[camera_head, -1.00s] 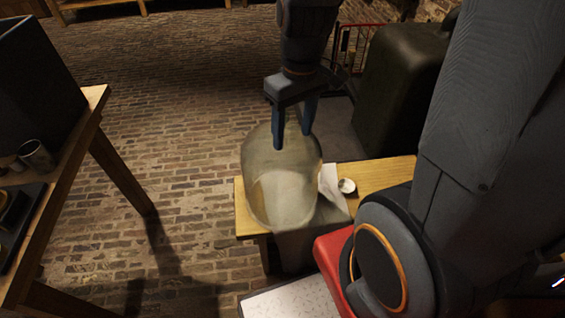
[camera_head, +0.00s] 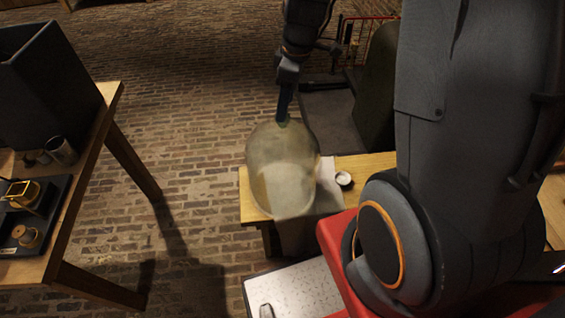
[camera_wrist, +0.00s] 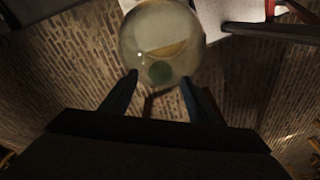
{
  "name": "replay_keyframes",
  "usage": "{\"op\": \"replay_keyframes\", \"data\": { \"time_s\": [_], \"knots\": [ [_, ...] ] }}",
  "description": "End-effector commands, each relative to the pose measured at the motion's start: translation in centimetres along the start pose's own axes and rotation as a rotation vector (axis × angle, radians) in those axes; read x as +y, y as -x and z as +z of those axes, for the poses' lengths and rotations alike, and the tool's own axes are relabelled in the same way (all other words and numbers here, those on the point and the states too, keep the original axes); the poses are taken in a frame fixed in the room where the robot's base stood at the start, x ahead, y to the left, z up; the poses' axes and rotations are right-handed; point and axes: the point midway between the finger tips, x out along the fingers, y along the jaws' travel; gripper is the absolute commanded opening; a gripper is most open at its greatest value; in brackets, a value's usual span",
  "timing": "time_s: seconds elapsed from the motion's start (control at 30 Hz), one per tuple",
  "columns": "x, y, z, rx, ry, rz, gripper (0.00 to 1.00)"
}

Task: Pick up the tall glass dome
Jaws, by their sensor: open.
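The tall glass dome (camera_head: 282,165) stands upright on a small wooden table (camera_head: 352,165) in the head view. It is clear glass with a rounded top. In the wrist view the dome (camera_wrist: 161,38) shows as a round see-through shape just beyond the fingertips, with a dark green spot on it. My gripper (camera_head: 283,117) is at the top of the dome in the head view. In the wrist view my gripper (camera_wrist: 160,80) is open, its two blue fingers apart and nothing held between them. I cannot tell whether a finger touches the glass.
A white cloth (camera_head: 327,172) and a small white-topped round item (camera_head: 343,179) lie right of the dome. A wooden table (camera_head: 60,240) with a dark box (camera_head: 45,85), cups and a black tray (camera_head: 40,215) stands at left. Brick floor lies between.

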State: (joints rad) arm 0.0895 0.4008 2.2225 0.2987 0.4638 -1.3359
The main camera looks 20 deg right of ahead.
Motion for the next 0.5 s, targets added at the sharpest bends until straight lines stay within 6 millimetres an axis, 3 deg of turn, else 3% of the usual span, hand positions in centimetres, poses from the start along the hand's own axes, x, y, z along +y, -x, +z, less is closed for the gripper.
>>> {"op": "replay_keyframes", "data": {
  "time_s": [0.5],
  "knots": [
    [-0.1, -4.9, 0.0, -0.001, -0.001, -0.001, 0.55]
  ]
}}
